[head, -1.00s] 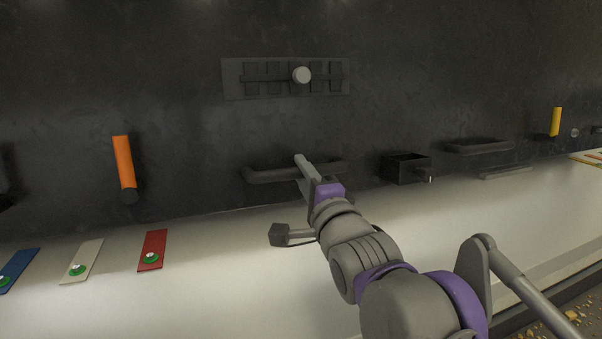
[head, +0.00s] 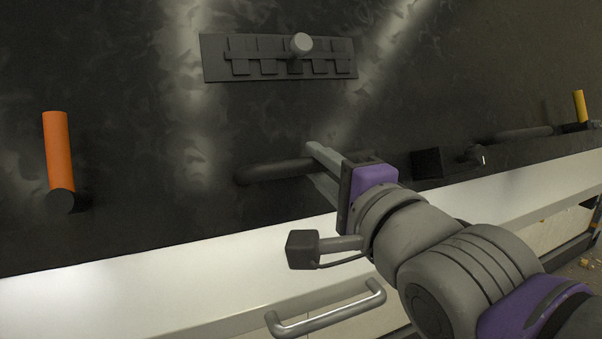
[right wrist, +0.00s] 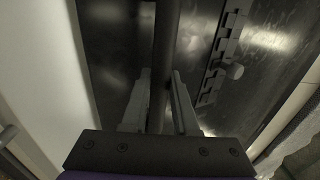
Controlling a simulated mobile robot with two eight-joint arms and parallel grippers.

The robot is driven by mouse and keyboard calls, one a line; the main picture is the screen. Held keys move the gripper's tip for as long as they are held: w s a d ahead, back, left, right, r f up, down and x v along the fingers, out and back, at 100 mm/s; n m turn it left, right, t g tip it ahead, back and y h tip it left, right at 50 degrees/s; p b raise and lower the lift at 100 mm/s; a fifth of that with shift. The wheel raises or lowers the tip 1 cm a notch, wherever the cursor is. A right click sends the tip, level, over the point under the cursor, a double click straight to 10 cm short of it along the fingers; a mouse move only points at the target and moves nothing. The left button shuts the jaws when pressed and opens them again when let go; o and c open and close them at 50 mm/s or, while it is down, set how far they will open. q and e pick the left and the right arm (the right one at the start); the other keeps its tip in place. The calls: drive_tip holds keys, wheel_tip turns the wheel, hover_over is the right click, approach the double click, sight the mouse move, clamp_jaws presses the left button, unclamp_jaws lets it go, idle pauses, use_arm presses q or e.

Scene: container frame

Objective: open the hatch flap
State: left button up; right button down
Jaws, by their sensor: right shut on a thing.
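The hatch flap (head: 130,130) is a large dark, mottled panel filling most of the head view. It also shows in the right wrist view (right wrist: 115,40). Its lower edge stands out over the white counter (head: 150,295). A dark bar handle (head: 265,172) is on its lower middle. My right gripper (head: 314,163) is shut on this handle, with one finger on each side of the bar (right wrist: 167,40) in the right wrist view. The fingers cover part of the handle in the head view. My left gripper is not in view.
A slotted strip (head: 280,68) with a pale knob (head: 301,44) is above the handle. An orange lever (head: 58,150) is at left, a dark box (head: 427,163) at right, and a yellow lever (head: 580,106) far right. A metal drawer handle (head: 330,310) is below.

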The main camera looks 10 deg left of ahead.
drive_tip(key=s+d+r, duration=0.1)
drive_tip(key=s+r, duration=0.1)
drive_tip(key=s+d+r, duration=0.1)
drive_tip(key=shift+s+d, duration=0.3)
drive_tip(key=shift+s, duration=0.1)
drive_tip(key=c, duration=1)
unclamp_jaws()
drive_tip(key=o, duration=0.3)
drive_tip(key=shift+w+a+f, duration=0.1)
drive_tip(key=shift+w+f, duration=0.05)
drive_tip(key=b+v, duration=0.3)
drive_tip(key=v, duration=0.8)
drive_tip(key=shift+b, duration=0.4)
